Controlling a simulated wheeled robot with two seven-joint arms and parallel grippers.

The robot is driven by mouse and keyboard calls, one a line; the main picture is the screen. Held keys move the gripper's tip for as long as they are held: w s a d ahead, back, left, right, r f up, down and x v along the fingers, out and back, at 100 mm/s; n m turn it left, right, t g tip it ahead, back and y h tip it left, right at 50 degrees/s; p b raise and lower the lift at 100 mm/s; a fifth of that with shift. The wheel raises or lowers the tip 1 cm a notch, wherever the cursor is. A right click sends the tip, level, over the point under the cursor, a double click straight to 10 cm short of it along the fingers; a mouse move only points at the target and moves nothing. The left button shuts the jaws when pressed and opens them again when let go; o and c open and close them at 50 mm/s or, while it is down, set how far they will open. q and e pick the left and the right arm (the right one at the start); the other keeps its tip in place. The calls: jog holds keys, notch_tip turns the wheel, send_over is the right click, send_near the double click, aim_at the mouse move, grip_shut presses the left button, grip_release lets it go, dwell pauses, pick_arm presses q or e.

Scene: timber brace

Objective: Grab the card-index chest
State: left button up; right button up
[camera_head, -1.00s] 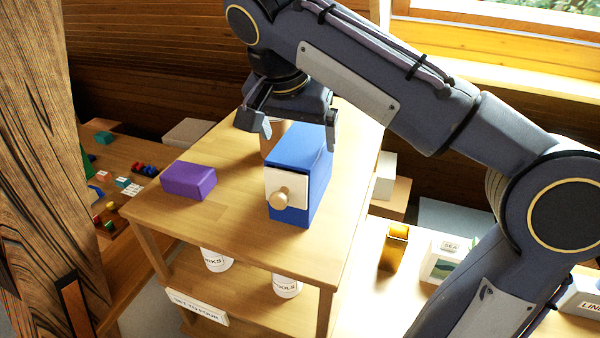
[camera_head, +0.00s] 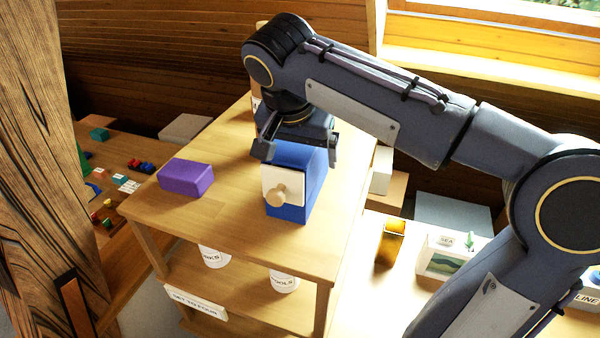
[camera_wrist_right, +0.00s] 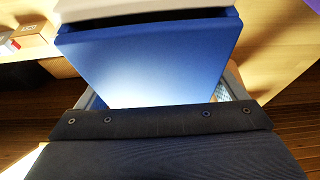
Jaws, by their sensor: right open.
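The card-index chest (camera_head: 312,178) is a small blue box with a white drawer front and a round wooden knob (camera_head: 277,195). It stands on the top of a wooden shelf unit. My right gripper (camera_head: 295,155) is open, pointing down over the chest, with one finger on each side of its upper part. In the right wrist view the chest's blue top (camera_wrist_right: 150,62) fills the middle, between the fingers, which are partly hidden by the gripper body. I cannot tell whether the fingers touch it. My left gripper is not in view.
A purple block (camera_head: 186,177) lies left of the chest on the shelf unit's top (camera_head: 225,225). White labelled cups (camera_head: 284,281) stand on the shelf below. A wooden post (camera_head: 45,130) rises at the left. A lower table at the right holds an amber container (camera_head: 390,243) and a picture box (camera_head: 446,256).

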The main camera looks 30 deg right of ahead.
jog(key=shift+f, duration=0.15)
jog(key=c, duration=1.2)
